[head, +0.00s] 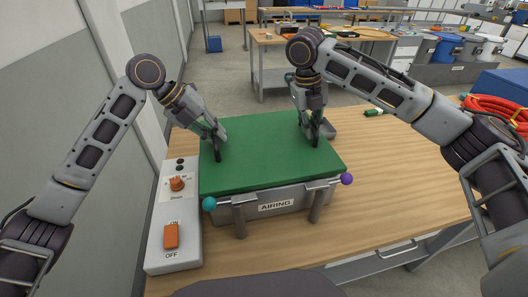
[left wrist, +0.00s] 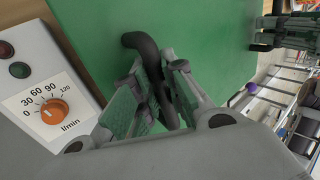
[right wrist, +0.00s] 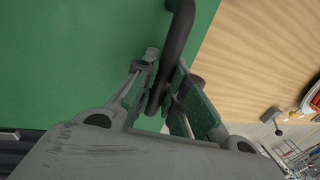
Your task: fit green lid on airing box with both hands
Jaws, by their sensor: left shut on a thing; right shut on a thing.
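The green lid (head: 265,165) lies flat over the grey airing box (head: 295,202), whose front shows under the lid's near edge with an "AIRING" label. From these views I cannot tell whether the lid is fully seated. My left gripper (head: 217,150) is shut on the dark left handle of the lid; that handle (left wrist: 143,44) shows between the fingers in the left wrist view. My right gripper (head: 315,138) is shut on the dark right handle (right wrist: 178,45), near the lid's right side. The far rim of the box is hidden under the lid.
Two grey latches with a teal ball (head: 209,204) and a purple ball (head: 347,179) are at the box's front. A control panel (head: 174,222) with an orange knob and switch stands close to the left.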

